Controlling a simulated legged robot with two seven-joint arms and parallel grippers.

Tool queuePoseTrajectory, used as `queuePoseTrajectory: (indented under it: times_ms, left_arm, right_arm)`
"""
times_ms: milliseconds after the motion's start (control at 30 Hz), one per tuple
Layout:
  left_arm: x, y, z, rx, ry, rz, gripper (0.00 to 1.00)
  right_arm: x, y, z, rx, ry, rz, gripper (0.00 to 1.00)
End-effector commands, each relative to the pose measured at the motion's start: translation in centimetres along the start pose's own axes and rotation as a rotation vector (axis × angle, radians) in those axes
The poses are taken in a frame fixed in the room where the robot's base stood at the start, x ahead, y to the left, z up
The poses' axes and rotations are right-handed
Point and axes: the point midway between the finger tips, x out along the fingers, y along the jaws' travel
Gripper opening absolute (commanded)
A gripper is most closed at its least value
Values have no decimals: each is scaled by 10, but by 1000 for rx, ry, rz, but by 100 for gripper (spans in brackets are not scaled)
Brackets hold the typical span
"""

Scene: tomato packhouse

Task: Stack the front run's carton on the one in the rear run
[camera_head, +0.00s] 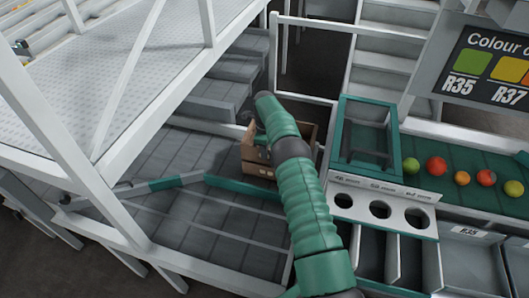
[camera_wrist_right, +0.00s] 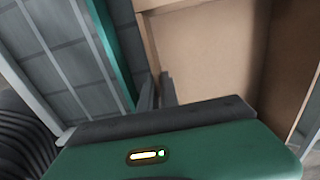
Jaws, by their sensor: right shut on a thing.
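A brown open-topped cardboard carton (camera_head: 257,169) stands at the middle of the head view, partly hidden behind my right arm. It shows close up in the right wrist view (camera_wrist_right: 205,50), where its tan walls fill the upper right. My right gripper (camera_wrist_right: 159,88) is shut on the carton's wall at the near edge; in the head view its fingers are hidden. I cannot tell whether the carton is clear of the surface below. No second carton can be made out. My left gripper is in neither view.
Grey conveyor lanes (camera_head: 205,228) run left of the carton, with a teal and white rail (camera_head: 165,184) across them. White railings (camera_head: 130,215) stand at left. A teal frame (camera_head: 343,135) and a holed white panel (camera_head: 352,187) are close right. Tomatoes lie on a green belt (camera_head: 448,183).

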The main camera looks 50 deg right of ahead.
Motion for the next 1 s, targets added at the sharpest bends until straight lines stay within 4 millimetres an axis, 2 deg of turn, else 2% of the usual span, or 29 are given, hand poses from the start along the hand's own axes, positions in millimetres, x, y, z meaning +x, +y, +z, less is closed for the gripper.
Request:
queuePoseTrajectory:
  times_ms: [600,633,800,1000]
  left_arm:
    - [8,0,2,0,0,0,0]
    - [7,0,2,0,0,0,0]
    - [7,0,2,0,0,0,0]
    - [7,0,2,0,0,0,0]
  right_arm:
    - [13,0,0,0,0,-1,0]
    - [12,0,0,0,-1,-2,8]
    - [12,0,0,0,0,-1,30]
    - [12,0,0,0,0,-1,31]
